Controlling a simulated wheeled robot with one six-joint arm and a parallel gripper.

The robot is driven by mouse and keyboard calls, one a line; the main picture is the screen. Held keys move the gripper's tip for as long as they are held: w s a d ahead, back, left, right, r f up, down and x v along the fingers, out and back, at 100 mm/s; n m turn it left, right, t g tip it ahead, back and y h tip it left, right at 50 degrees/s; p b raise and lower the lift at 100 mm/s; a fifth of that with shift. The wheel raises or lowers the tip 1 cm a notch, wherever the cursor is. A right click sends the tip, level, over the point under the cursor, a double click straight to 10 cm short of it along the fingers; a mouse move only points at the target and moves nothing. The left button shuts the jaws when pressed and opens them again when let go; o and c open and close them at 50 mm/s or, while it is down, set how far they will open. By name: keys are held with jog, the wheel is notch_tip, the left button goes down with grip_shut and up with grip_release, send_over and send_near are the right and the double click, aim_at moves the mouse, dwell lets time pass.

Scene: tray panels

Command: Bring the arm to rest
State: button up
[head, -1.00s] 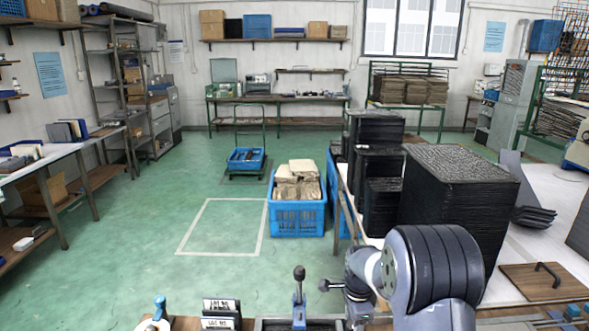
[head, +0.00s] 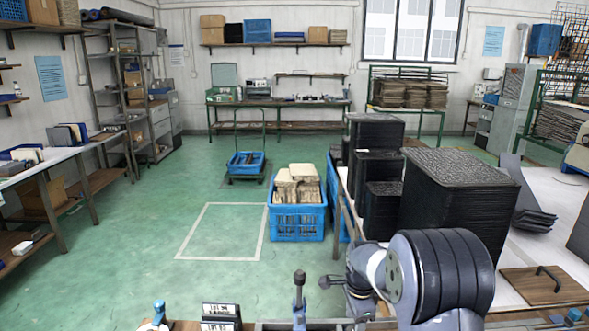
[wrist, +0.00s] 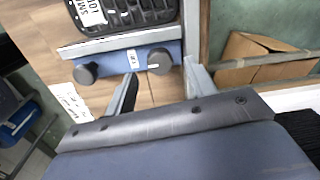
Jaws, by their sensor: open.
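My arm (head: 440,275) reaches in at the lower right of the head view, bent above the near bench. The fingers of my gripper (wrist: 162,88) show in the wrist view, spread apart with nothing between them. Beyond the fingers is a blue-grey fixture (wrist: 120,60) with two dark round knobs and a small white tag. A black ribbed panel with a white label (wrist: 90,12) lies on the far side of this fixture. The fingertips appear close to the fixture; I cannot tell if they touch it.
A lever with a dark knob (head: 299,290) and labelled dark plates (head: 221,314) stand at the near bench. A blue crate (head: 297,222) is on the floor. Open green floor lies ahead left.

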notch_tip(320, 180, down, 2)
jog(key=shift+f, duration=0.1)
jog(key=shift+w+f, duration=0.1)
jog(key=shift+f, duration=0.05)
jog(key=n, duration=0.4)
jog(key=shift+p, duration=0.4)
jog(key=n, duration=0.4)
jog(key=shift+p, duration=0.4)
jog(key=n+p, duration=0.1)
jog(key=n, duration=0.3)
jog(key=shift+w+n, duration=0.1)
jog(key=shift+n, duration=0.3)
jog(key=n+p, duration=0.2)
jog(key=n, duration=0.3)
jog(key=shift+a, duration=0.1)
jog(key=shift+r, duration=1.1)
